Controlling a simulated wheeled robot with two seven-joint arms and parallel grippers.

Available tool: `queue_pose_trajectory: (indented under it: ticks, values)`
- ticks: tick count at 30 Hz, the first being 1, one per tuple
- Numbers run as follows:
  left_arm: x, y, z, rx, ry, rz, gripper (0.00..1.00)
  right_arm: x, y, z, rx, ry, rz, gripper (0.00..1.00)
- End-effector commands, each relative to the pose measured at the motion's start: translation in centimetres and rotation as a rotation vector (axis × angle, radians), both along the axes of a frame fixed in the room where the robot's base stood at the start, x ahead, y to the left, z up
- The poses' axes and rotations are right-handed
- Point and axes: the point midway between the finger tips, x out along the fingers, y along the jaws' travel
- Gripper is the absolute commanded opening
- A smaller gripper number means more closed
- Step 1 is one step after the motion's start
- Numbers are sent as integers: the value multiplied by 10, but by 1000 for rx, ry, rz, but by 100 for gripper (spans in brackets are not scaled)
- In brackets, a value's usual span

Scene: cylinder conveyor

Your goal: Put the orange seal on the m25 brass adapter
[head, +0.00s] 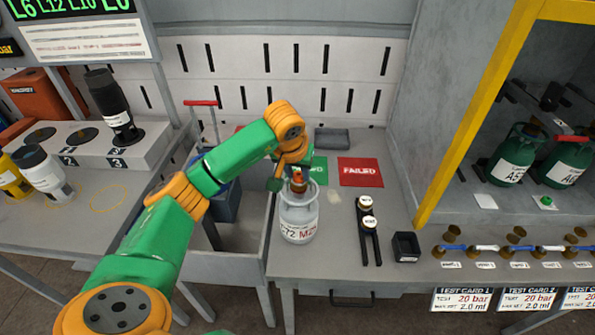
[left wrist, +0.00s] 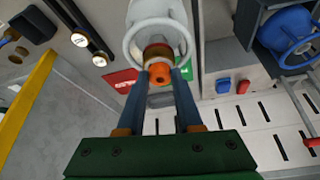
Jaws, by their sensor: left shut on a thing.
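A grey-white cylinder (head: 298,218) labelled with M25 in red stands upright on the bench. The brass adapter (left wrist: 157,50) is at the cylinder's neck, inside its collar; it also shows in the head view (head: 298,186). My left gripper (left wrist: 163,76) is shut on the orange seal (left wrist: 160,73), just over the adapter. I cannot tell whether the seal touches the adapter. In the head view my left gripper (head: 290,175) is above the cylinder's top and partly covers it. My right gripper is not in view.
A red FAILED mat (head: 361,172) and a partly hidden green mat (head: 318,168) lie behind. A yellow frame post (head: 470,120) rises further right.

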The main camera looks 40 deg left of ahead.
Motion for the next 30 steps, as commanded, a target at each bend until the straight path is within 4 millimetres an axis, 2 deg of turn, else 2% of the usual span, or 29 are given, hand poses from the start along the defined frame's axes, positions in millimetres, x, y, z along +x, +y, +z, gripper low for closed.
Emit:
queue_pose_trajectory:
  ticks: [1,2,4,5,13,17,26,28,30]
  values:
    - [0,0,-3,1,0,0,0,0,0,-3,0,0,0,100]
    - [0,0,-2,0,0,0,42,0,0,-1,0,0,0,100]
    - [0,0,-1,0,0,0,61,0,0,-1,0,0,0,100]
    - [0,0,-1,0,0,0,64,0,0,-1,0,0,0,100]
    - [0,0,0,0,0,0,64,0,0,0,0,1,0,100]
    - [-3,-2,11,0,-4,0,64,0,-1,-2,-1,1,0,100]
    - [-33,-13,83,0,-8,-1,64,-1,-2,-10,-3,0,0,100]
    - [-39,-14,101,3,-6,1,64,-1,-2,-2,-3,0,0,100]
    - [-43,-16,108,1,-4,1,64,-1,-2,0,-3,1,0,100]
